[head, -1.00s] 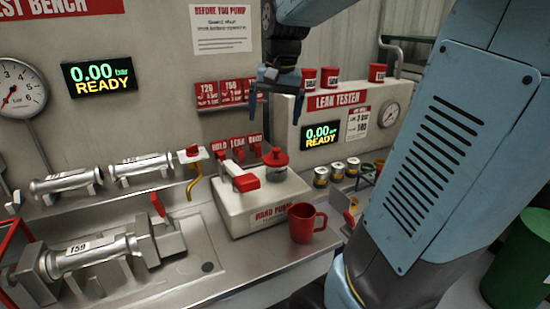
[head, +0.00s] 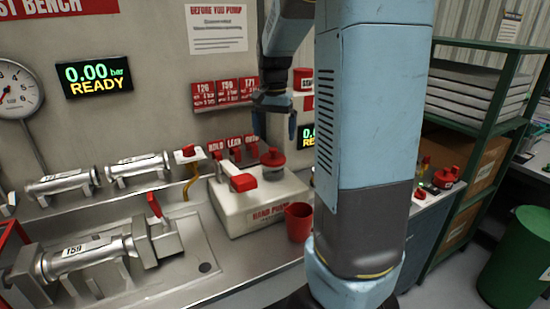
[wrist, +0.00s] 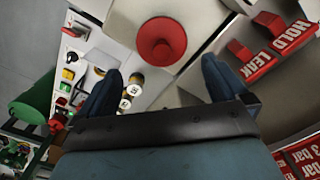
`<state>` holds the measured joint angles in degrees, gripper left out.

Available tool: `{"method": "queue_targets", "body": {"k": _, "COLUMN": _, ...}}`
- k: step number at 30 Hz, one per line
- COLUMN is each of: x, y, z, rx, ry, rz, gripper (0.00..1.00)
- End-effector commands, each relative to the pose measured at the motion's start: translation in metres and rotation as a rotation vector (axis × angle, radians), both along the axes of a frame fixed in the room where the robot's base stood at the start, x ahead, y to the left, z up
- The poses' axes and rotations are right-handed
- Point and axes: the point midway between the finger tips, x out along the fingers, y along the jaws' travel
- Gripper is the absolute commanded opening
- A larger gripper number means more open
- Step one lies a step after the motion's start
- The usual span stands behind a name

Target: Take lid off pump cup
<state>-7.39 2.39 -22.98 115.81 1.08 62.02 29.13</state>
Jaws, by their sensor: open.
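The hand pump (head: 248,212) is a pale box on the bench with a red lever handle (head: 243,182) on top. The red lid (head: 273,157) with a knob sits on the pump's cup at its back right. My gripper (head: 273,122) is open and empty above the lid, fingers pointing down. In the wrist view the round red lid (wrist: 161,41) lies just beyond the space between my gripper's two fingers (wrist: 160,76), apart from them. The cup under the lid is mostly hidden.
A red mug (head: 299,222) stands at the pump's right front. Red tags (head: 233,146) hang on the wall behind. A clamped cylinder (head: 85,250) lies in the tray at left. My arm hides most of the leak tester. A green shelf (head: 480,150) stands at right.

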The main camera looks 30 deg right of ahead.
Motion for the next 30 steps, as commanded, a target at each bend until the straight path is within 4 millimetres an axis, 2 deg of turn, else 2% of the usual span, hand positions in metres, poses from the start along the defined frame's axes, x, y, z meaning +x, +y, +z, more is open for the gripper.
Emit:
{"method": "queue_targets", "body": {"k": 3, "x": 0.000, "y": 0.000, "z": -0.013, "rx": 0.000, "ry": 0.001, "rz": 0.001, "gripper": 1.00}}
{"method": "queue_targets", "body": {"k": 11, "x": 0.000, "y": 0.002, "z": -0.029, "rx": 0.000, "ry": 0.003, "rz": 0.003, "gripper": 1.00}}
{"method": "queue_targets", "body": {"k": 19, "x": 0.001, "y": 0.003, "z": -0.064, "rx": 0.000, "ry": 0.001, "rz": 0.000, "gripper": 1.00}}
{"method": "queue_targets", "body": {"k": 23, "x": 0.001, "y": 0.003, "z": -0.070, "rx": -0.001, "ry": 0.001, "rz": 0.001, "gripper": 1.00}}
{"method": "queue_targets", "body": {"k": 30, "x": 0.001, "y": 0.003, "z": -0.071, "rx": 0.000, "ry": 0.000, "rz": 0.001, "gripper": 0.98}}
